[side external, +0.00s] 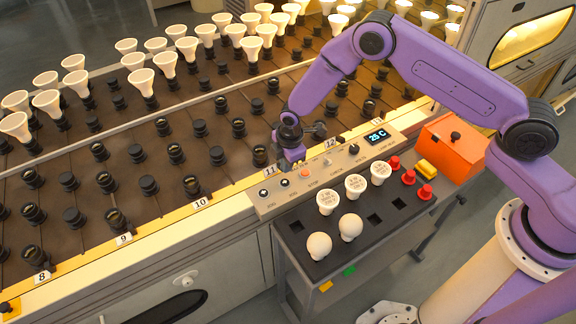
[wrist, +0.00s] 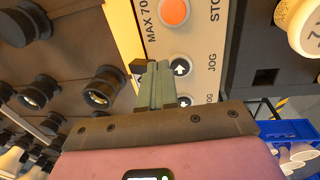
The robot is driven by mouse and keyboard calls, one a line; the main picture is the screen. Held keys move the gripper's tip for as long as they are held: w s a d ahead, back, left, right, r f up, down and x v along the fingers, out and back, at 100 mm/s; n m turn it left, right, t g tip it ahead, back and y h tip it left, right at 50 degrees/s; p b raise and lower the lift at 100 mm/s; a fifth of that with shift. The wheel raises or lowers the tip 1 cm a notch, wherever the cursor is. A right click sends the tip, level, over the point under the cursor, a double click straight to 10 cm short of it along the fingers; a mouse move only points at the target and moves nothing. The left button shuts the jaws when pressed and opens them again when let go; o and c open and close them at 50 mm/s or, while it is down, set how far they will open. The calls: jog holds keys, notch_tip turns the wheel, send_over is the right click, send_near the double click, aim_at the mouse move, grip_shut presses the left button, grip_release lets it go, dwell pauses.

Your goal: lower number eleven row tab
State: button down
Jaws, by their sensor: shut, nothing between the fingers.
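The number eleven label (side external: 269,170) is on the pale front rail of the rack, just left of my gripper (side external: 291,164). My gripper points down at the rail by the left end of the control panel. In the wrist view my gripper (wrist: 161,82) is shut and empty, its fingertips close to the jog buttons. A small dark block (wrist: 138,62) shows beside the fingertips on the pale rail; I cannot tell whether it is the row eleven tab or whether the fingers touch it. The tab is otherwise hidden by my gripper in the side view.
The control panel (side external: 262,207) carries buttons, a knob and a 25 C display. In front, a black tray (side external: 290,222) holds several white bulbs and red caps. An orange box (side external: 447,153) stands right. Rows of black sockets (side external: 148,184) fill the rack behind, some with white bulbs.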

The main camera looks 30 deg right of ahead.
jog(key=shift+w+r+g, duration=0.15)
jog(key=shift+w+g, duration=0.1)
jog(key=shift+g, duration=0.15)
jog(key=shift+w+r+g, duration=0.1)
jog(key=shift+w+g, duration=0.25)
jog(key=shift+g, duration=0.05)
jog(key=shift+w+r, duration=0.15)
jog(key=shift+w, duration=1.85)
jog(key=shift+r, duration=0.75)
jog(key=shift+r, duration=0.1)
